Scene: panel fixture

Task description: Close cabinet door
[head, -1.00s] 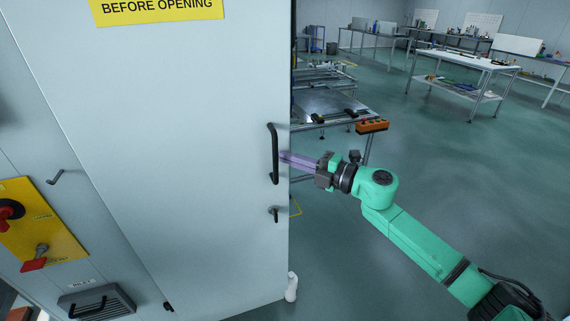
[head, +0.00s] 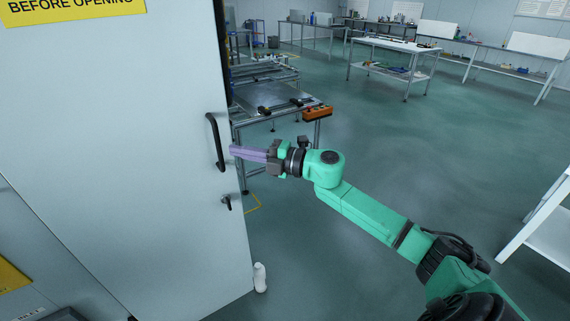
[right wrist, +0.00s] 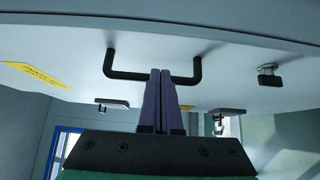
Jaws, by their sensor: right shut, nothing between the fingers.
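The cabinet door (head: 110,150) is a tall pale panel standing open at the left of the head view. It carries a black bar handle (head: 213,142) near its free edge and a small black latch (head: 227,202) below. My right gripper (head: 232,150) is shut and empty, its purple fingers pointing left at the door's free edge beside the handle. In the right wrist view the shut fingers (right wrist: 160,72) overlap the middle of the handle (right wrist: 122,74); whether they touch it I cannot tell. My left gripper is not in view.
A metal workbench (head: 270,98) with an orange button box (head: 317,113) stands behind my right gripper. A white object (head: 260,277) is by the door's lower corner. A white table (head: 545,225) is at the right edge. The floor between is clear.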

